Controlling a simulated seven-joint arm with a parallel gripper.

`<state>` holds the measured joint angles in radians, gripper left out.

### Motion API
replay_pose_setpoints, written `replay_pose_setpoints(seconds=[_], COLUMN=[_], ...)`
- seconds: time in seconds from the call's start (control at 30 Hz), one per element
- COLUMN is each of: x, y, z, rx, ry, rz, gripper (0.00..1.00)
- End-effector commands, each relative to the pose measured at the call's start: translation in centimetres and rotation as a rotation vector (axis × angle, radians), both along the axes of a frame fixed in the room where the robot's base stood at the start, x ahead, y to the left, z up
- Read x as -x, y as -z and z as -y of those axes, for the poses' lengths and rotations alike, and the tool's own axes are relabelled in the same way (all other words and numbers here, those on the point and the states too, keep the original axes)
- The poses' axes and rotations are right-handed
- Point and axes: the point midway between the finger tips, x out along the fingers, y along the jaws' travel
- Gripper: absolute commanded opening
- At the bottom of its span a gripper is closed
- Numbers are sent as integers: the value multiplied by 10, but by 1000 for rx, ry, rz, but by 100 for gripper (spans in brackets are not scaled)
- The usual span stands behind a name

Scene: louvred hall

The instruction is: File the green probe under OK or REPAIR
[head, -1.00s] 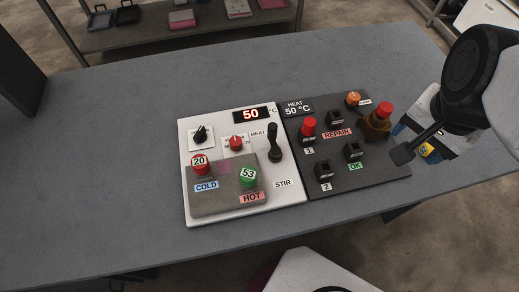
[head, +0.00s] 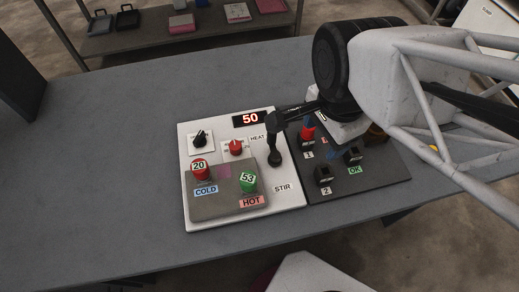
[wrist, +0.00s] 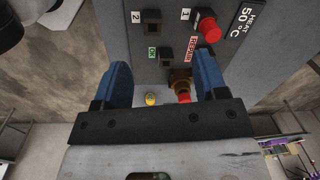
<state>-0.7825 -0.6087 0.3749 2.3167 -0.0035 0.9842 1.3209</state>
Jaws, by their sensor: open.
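The green probe (head: 248,181), marked 53, stands upright in the HOT place of the grey block (head: 228,203). My gripper (head: 321,140) is above the dark board, right of the probe and away from it; my arm largely hides it in the head view. In the wrist view my gripper (wrist: 163,75) is open, with nothing between its blue fingers. The OK socket (head: 352,154) is empty, and it also shows in the wrist view (wrist: 166,57). The REPAIR label (wrist: 193,48) shows in the wrist view; my arm covers that spot in the head view.
A red probe (head: 200,168), marked 20, stands at COLD. A red-topped piece (wrist: 208,27) stands at socket 1; socket 2 (head: 323,174) is empty. A brown holder (wrist: 181,82) has a red top. A black lever (head: 275,157) rises from the white panel, whose display (head: 250,118) reads 50.

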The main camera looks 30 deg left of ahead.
Motion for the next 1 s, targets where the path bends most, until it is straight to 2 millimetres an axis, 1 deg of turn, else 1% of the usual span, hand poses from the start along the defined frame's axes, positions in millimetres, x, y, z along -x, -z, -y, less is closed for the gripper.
replay_pose_setpoints(seconds=[0.03, 0.1, 0.37, 0.6, 0.8, 1.0], x=[6, 12, 40, 69, 90, 100], y=[2, 3, 12, 20, 26, 28], z=[-8, -18, -51, -79, -96, -102], rx=[2, 3, 14, 27, 38, 43], ry=[7, 28, 103, 173, 222, 246], rz=[-5, -11, -34, -50, -57, -61], gripper=[66, 66, 66, 66, 66, 66])
